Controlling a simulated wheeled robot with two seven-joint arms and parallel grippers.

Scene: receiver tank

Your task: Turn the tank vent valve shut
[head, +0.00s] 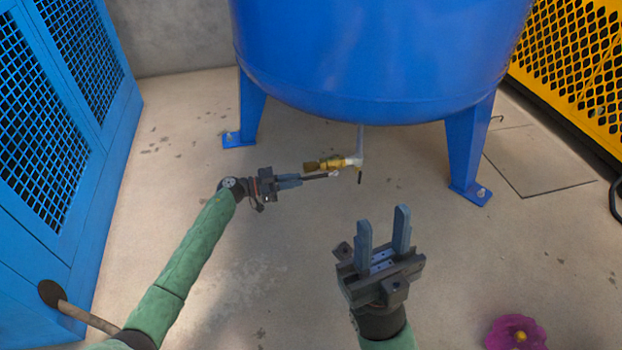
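The vent valve is a small brass valve (341,162) on a pale pipe (360,145) under the blue tank (380,50). A thin dark lever (321,175) lies just below the brass body and runs left toward my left gripper. My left gripper (301,180) points right, with its fingertips at the lever's left end. Its fingers overlap from this angle, so I cannot tell whether they grip the lever. My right gripper (383,228) is open and empty, pointing up in the picture, below and right of the valve and apart from it.
Blue tank legs stand left (251,108) and right (470,150) of the valve. A blue mesh cabinet (60,150) is at left and a yellow mesh panel (575,60) at upper right. A magenta flower-shaped object (515,332) is at lower right. The floor between is clear.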

